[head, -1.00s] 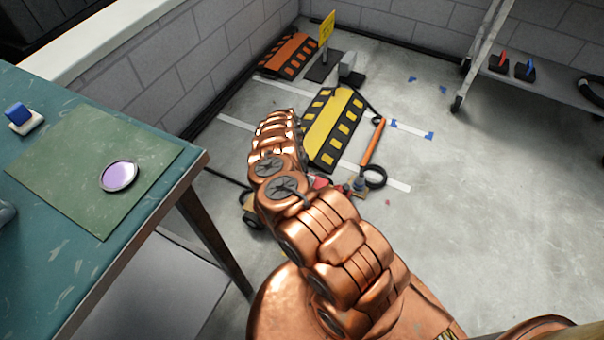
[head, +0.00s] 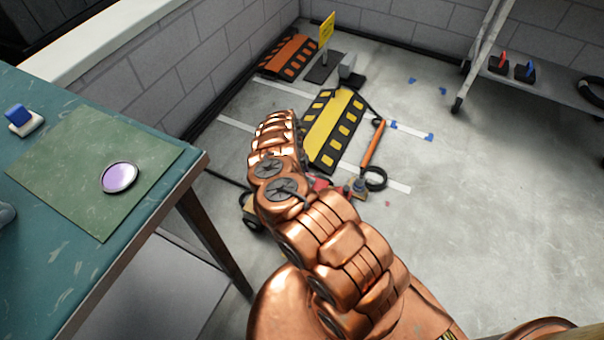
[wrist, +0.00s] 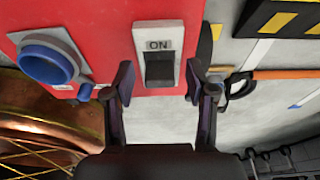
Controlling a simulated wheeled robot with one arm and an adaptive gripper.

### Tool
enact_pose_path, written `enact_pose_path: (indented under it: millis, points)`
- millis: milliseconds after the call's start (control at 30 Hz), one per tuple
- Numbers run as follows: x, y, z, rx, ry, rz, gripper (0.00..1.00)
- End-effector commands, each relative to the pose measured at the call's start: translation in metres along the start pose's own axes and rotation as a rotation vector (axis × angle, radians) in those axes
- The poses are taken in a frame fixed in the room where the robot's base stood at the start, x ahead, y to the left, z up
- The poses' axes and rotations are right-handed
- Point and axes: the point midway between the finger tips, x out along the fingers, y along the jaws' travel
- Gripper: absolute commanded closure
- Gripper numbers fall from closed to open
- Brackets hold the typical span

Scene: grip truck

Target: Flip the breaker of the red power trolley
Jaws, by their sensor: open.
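The red power trolley (wrist: 105,25) fills the upper left of the wrist view. Its breaker is a black rocker (wrist: 159,68) in a light plate marked ON. My gripper (wrist: 160,85) is open and empty, with one finger on each side of the breaker plate; I cannot tell whether either touches it. A blue round socket (wrist: 48,58) is left of the breaker. In the head view, my copper arm hides most of the trolley; only a bit of red (head: 320,184) shows beside it.
A yellow and black ramp (head: 332,128) lies on the floor beyond the trolley, with an orange-handled tool (head: 373,143) to its right. The green workbench (head: 95,285) stands at the left. A shelf rack (head: 560,88) stands at the back right. Open floor lies at right.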

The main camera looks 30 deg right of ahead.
Motion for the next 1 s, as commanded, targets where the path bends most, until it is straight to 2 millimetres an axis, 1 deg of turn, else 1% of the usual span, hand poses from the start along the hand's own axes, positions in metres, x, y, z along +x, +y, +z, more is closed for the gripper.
enact_pose_path:
  millis: [233,700,800,1000]
  points:
    - [-0.025,0.0,0.001,0.001,-0.002,0.0,0.44]
    - [-0.098,0.0,0.002,0.001,-0.004,0.0,0.44]
    - [-0.109,-0.001,0.001,0.0,-0.002,-0.001,0.44]
    - [-0.118,-0.001,0.0,0.0,0.0,-0.001,0.44]
